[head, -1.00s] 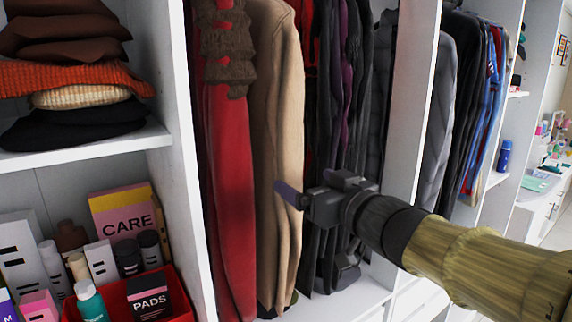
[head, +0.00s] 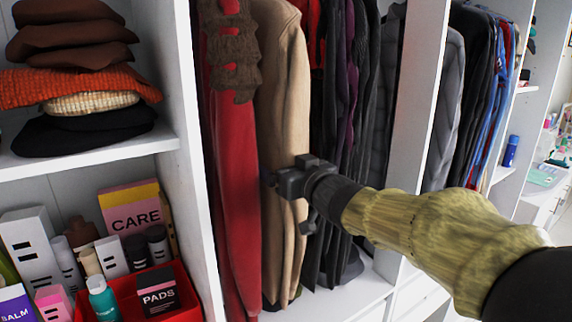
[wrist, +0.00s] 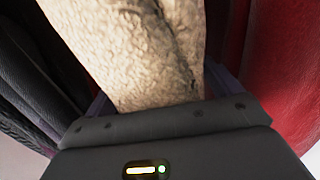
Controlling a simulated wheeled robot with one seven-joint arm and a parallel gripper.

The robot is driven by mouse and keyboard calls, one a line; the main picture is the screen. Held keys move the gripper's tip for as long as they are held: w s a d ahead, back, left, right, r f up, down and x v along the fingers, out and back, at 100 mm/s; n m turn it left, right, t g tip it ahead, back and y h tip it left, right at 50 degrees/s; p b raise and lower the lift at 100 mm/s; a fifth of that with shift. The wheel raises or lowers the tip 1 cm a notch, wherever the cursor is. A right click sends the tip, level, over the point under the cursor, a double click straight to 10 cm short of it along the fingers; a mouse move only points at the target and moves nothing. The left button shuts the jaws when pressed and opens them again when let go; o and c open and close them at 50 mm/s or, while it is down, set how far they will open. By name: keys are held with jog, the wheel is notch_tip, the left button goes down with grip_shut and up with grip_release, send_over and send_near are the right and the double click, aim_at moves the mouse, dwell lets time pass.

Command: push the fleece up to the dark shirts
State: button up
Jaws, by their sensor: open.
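The fleece, a tan fuzzy garment (head: 283,90), hangs between a red garment and the dark shirts (head: 362,110). Its lower part hangs a little apart from the dark shirts. My gripper (head: 287,198) is open at the fleece's front edge, around mid-height. In the wrist view the fleece (wrist: 135,50) fills the space between the fingers of my gripper (wrist: 160,92), one finger on the dark side and one on the red side. The fingertips are hidden by cloth, and I cannot tell whether they press on it.
The red garment (head: 236,190) with a brown knitted piece (head: 232,50) hangs close on the left. A white divider (head: 421,90) stands right of the dark shirts. Left are shelves with folded clothes (head: 85,90) and a red bin (head: 188,300) of boxes and bottles.

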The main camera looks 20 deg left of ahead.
jog(key=shift+s+a, duration=0.1)
jog(key=shift+s, duration=0.1)
jog(key=c, duration=1.5)
jog(key=shift+w, duration=0.15)
jog(key=shift+w+d+p, duration=0.35)
jog(key=shift+d, duration=0.05)
jog(key=o, duration=1.5)
jog(key=shift+s+a, duration=0.1)
jog(key=shift+s, duration=0.05)
jog(key=shift+d, duration=0.2)
